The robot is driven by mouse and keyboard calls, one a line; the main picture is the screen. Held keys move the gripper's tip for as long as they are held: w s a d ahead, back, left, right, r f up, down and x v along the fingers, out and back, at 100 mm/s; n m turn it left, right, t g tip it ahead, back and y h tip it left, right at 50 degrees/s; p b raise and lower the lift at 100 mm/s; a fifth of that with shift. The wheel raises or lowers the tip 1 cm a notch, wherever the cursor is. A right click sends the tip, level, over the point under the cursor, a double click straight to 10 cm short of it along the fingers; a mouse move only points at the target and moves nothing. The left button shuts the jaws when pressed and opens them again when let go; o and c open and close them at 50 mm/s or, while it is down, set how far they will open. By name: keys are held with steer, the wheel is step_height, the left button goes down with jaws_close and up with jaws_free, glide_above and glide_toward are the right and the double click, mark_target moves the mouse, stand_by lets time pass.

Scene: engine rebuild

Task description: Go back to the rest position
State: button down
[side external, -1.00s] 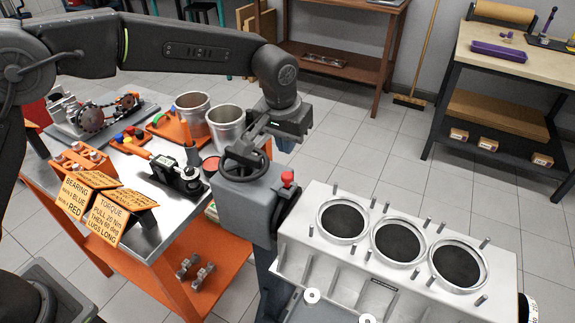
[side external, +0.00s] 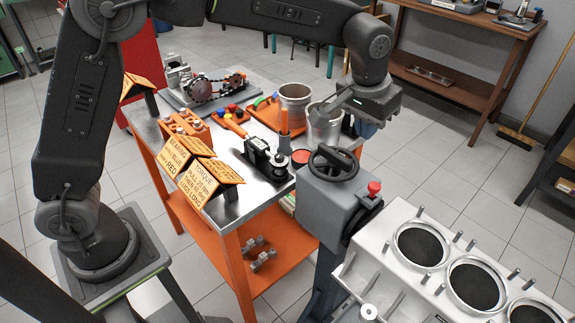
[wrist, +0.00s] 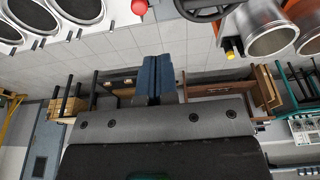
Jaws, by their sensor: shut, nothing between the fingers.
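My gripper (wrist: 153,80) shows in the wrist view with its two blue-grey fingers together and nothing between them. In the side view its fingers (side external: 366,128) are mostly hidden behind the wrist and the metal cups. The gripper is in the air beyond the grey engine stand head (side external: 335,205) with its black handwheel (side external: 333,163). The engine block (side external: 440,265), silver with dark round bores, is at the lower right, apart from the gripper.
Two metal cups (side external: 295,103) stand on the orange-framed work table (side external: 232,235), close to the wrist. A red knob (side external: 374,188) sticks up from the stand head. Signs, an orange rack (side external: 186,128) and a black tool (side external: 265,158) are on the table. Tiled floor lies open at right.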

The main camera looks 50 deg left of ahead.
steer(key=s+a+r+t, duration=0.1)
steer(key=s+a+r, duration=0.5)
steer(key=s+a, duration=0.2)
steer(key=s+a+f+t, duration=0.1)
steer(key=s+a, duration=0.3)
steer(key=s, duration=0.5)
steer(key=s+a+f+t, duration=0.1)
steer(key=s+a, duration=0.3)
steer(key=s, duration=0.6)
steer(key=shift+f, duration=0.15)
